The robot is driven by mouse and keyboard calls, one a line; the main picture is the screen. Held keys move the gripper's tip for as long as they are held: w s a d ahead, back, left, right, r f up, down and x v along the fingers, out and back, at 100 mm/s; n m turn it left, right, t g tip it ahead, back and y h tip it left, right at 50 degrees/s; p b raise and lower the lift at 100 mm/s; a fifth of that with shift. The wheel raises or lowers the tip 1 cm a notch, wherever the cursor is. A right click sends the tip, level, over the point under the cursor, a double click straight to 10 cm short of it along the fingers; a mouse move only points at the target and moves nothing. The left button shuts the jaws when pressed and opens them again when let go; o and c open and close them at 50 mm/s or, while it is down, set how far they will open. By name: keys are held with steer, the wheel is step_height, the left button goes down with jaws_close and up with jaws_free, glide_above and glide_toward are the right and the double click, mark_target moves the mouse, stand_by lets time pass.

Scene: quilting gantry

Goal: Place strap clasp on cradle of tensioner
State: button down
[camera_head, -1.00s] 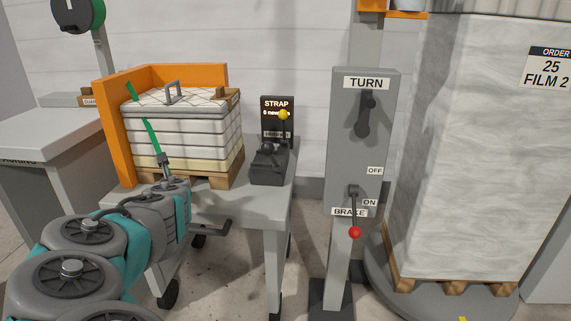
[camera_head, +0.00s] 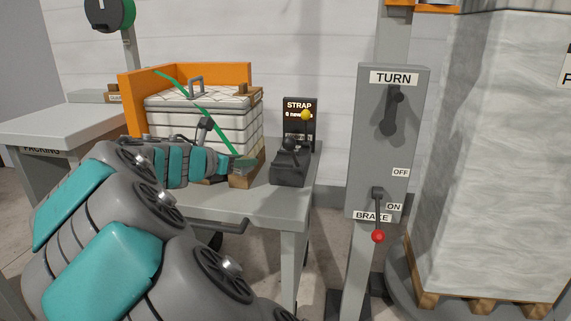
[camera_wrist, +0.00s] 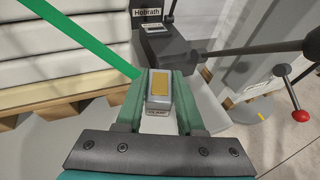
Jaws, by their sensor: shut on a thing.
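My gripper (camera_wrist: 160,110) is shut on the strap clasp (camera_wrist: 159,88), a small grey block with a yellow top plate, held between the green fingers in the wrist view. A green strap (camera_wrist: 85,40) runs from the upper left to the clasp. In the head view the strap (camera_head: 200,103) slants down across the front of the stacked block to my gripper (camera_head: 242,162), beside the pallet's front right corner. The tensioner (camera_head: 289,167) is a dark grey device on the table, right of my gripper. It shows ahead of the clasp in the wrist view (camera_wrist: 165,48), apart from it. Its cradle is not clearly discernible.
The wrapped block (camera_head: 190,117) sits on a wooden pallet against an orange corner frame (camera_head: 133,105). A yellow-knobbed lever (camera_head: 306,115) rises by the STRAP display (camera_head: 299,104). The grey TURN/BRAKE post (camera_head: 372,150) stands right of the table (camera_head: 245,205), whose front is bare.

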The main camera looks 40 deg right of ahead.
steer(key=shift+s+d+r, duration=0.1)
steer(key=shift+s+d, duration=0.05)
steer(key=shift+s, duration=0.05)
steer(key=b, duration=0.1)
glide_above(284, 160)
steer(key=shift+s, duration=0.1)
steer(key=f, duration=0.1)
steer(key=f+b, duration=0.1)
steer(key=f, duration=0.1)
steer(key=shift+d, duration=0.3)
steer(key=shift+f, duration=0.15)
steer(key=shift+f, duration=0.15)
steer(key=c, duration=0.5)
jaws_free()
steer(key=shift+a+r, duration=0.25)
steer(key=shift+a, duration=0.05)
steer(key=p+v, duration=0.1)
steer(key=v, duration=1)
steer(key=shift+a, duration=0.3)
